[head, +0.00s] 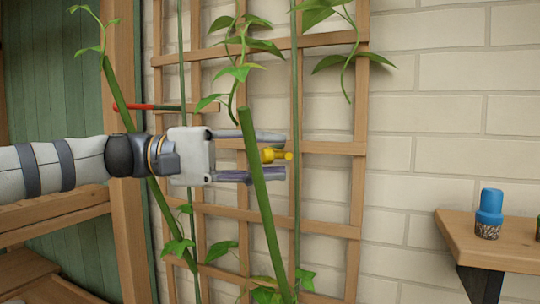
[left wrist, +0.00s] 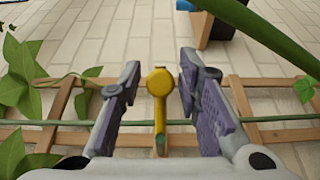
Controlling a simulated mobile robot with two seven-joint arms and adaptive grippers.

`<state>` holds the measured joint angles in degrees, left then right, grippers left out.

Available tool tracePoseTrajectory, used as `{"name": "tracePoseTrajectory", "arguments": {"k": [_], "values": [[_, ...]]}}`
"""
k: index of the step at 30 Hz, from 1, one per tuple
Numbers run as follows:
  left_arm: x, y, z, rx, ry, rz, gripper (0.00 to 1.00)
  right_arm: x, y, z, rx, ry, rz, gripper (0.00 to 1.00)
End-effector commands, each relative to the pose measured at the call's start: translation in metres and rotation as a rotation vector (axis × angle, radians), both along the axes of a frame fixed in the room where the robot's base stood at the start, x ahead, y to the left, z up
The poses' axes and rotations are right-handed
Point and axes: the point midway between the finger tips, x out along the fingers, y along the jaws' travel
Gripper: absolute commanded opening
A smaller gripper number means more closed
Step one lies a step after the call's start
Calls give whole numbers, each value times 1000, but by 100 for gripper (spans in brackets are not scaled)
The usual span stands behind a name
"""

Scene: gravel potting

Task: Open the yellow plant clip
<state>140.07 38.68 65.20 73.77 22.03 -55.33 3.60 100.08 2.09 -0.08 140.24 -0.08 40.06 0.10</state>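The yellow plant clip (head: 272,155) sits at the trellis, on a thin green upright stem, in the middle of the head view. In the left wrist view the clip (left wrist: 159,84) shows a rounded yellow head and a narrower lower part. My left gripper (head: 282,155) reaches in from the left, with one finger above and one below the clip. It is open; in the left wrist view there is a gap between the clip and each finger. A thick green stem (head: 262,200) crosses in front of the gripper in the head view. My right gripper is not in view.
The wooden trellis (head: 335,148) stands before a white brick wall, with leafy stems along it. A red-tipped rod (head: 130,107) shows left of it. A wooden shelf (head: 510,238) at the right holds a blue-topped container (head: 489,212). Space between trellis and shelf is free.

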Motion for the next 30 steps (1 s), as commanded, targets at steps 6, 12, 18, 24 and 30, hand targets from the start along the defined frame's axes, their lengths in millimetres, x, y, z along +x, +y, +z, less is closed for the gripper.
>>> {"name": "tracePoseTrajectory", "arguments": {"k": [6,12,18,24,30], "values": [[0,0,0,0,0,0,39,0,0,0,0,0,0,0],[0,18,1,-2,-1,4,39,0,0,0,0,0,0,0],[-4,73,0,-2,-1,6,39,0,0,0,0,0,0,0],[-8,111,0,0,-1,3,39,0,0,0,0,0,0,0],[-9,120,0,0,0,1,39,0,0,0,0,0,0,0]]}}
